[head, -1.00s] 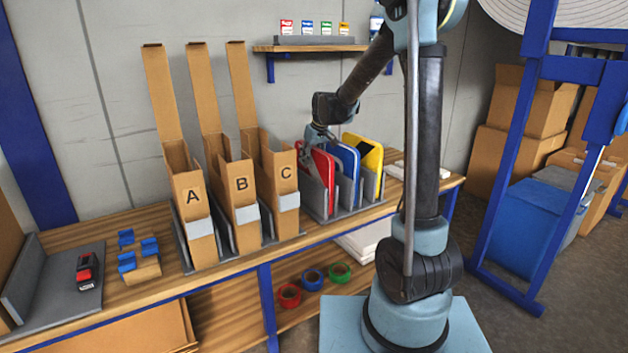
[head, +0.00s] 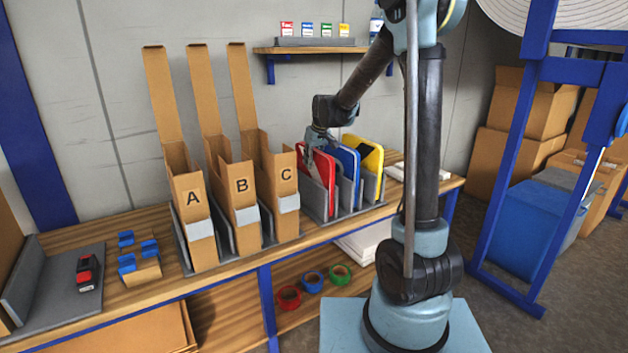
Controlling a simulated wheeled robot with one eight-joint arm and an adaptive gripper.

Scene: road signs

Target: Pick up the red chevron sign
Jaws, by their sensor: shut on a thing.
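The red sign (head: 325,168) stands upright in the leftmost slot of a grey rack on the workbench. Its lower part is hidden by the rack wall, and I cannot make out a chevron on it. My gripper (head: 310,160) is at the sign's upper left edge, reaching down from above, and is shut on it. The fingertips are small and partly merged with the sign. A blue sign (head: 348,157) and a yellow sign (head: 371,152) stand in the slots to the right.
Tall open cardboard boxes A (head: 192,197), B (head: 241,184) and C (head: 286,173) stand close to the left of the grey rack (head: 316,199). A wall shelf (head: 310,49) is above. White sheets (head: 418,170) lie to the right on the bench.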

